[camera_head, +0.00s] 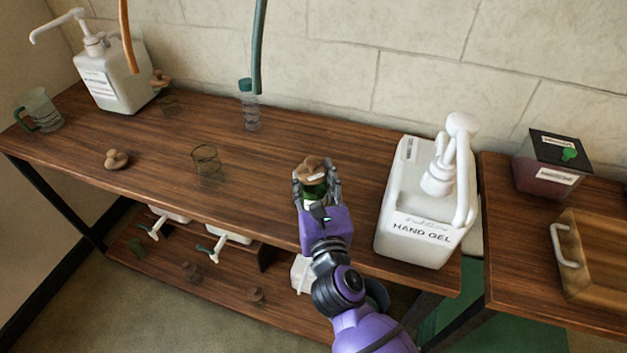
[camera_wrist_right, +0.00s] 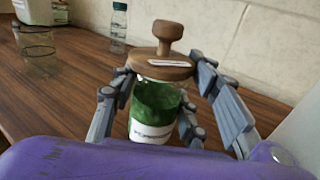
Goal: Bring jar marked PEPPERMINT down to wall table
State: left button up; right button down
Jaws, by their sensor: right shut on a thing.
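A glass jar with green contents, a round wooden knob lid and a white label stands out in the right wrist view (camera_wrist_right: 157,103). The label print is too small to read. My right gripper (camera_head: 317,184) is shut around the jar, fingers on both sides; in the head view its wooden lid (camera_head: 313,165) shows above the fingers. The jar is upright or nearly so, over the front part of the long wooden table (camera_head: 300,130) along the wall. Whether its base touches the top I cannot tell. My left gripper is not in view.
A large white HAND GEL pump bucket (camera_head: 415,220) stands close right of my right gripper. A glass (camera_head: 207,165), a wooden lid (camera_head: 116,159), a bottle (camera_head: 250,110) and another pump bucket (camera_head: 115,80) stand left. Two hoses hang above. A second table (camera_head: 500,280) is at right.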

jog(key=c, duration=1.5)
grip_release()
jog(key=shift+f, duration=0.2)
jog(key=o, duration=0.5)
jog(key=shift+r, duration=0.25)
jog(key=s, duration=0.4)
jog(key=s+d, duration=0.1)
jog(key=s, duration=0.3)
jog(key=s+d+b, duration=0.1)
jog(key=s, duration=0.3)
jog(key=shift+w, duration=0.1)
